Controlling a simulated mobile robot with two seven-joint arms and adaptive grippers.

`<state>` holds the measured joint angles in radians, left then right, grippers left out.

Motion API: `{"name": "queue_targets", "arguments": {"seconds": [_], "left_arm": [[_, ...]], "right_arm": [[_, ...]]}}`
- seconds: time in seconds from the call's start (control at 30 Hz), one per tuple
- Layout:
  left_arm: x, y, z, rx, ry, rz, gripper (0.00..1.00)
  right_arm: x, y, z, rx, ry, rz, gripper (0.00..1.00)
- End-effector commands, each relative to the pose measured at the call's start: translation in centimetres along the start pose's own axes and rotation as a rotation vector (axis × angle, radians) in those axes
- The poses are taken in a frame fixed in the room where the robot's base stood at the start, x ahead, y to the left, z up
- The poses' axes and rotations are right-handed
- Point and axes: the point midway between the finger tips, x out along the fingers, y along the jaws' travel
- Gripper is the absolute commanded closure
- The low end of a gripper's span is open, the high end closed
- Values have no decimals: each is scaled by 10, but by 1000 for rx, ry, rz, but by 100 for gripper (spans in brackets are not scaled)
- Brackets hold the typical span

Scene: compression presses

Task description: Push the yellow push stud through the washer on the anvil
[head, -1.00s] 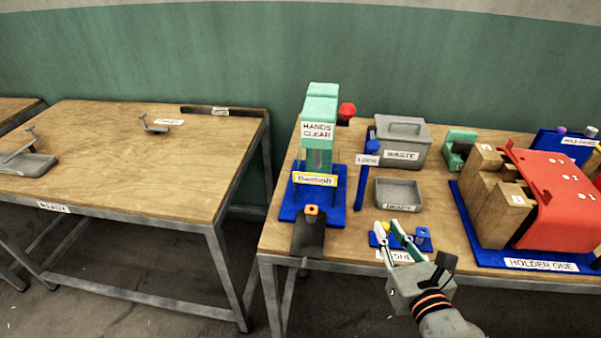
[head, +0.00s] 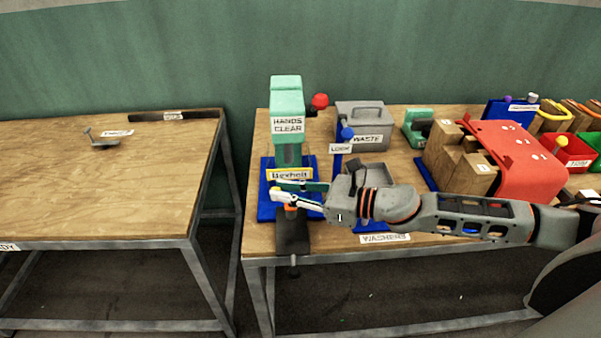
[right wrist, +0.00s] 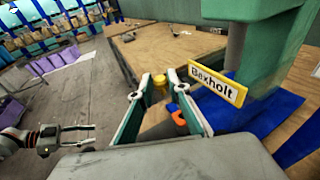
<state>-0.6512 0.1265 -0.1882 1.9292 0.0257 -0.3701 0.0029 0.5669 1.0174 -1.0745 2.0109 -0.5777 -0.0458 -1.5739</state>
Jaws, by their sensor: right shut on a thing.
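The yellow push stud (right wrist: 160,82) is between the fingertips of my right gripper (head: 276,191), which is shut on it. In the right wrist view the two fingers of this gripper (right wrist: 160,79) flank the stud. My left gripper (right wrist: 92,135) is open and empty there, away from the tables.
The green press (head: 287,100) with its Bexholt label and red knob (head: 320,101) stands directly behind the gripper. A blue lock post (head: 337,160), grey waste bin (head: 362,116) and red holder (head: 515,165) stand to the right. Clear floor separates the left table (head: 120,190).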

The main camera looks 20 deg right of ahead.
Motion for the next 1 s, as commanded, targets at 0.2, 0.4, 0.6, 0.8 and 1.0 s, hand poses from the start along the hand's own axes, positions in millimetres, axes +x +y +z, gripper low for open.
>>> {"name": "queue_targets", "arguments": {"seconds": [0.2,0.4,0.6,0.8,1.0], "left_arm": [[0,0,-1,0,2,0,59],[0,0,-1,0,2,0,59],[0,0,-1,0,2,0,59],[0,0,-1,0,2,0,59],[0,0,0,0,1,0,59]], "right_arm": [[-9,-17,12,-24,-1,150,90],[-22,-29,24,-39,-1,245,90],[-28,-33,30,-42,-3,281,90],[-29,-33,30,-42,-3,285,90],[-29,-32,30,-41,-2,281,90]]}}
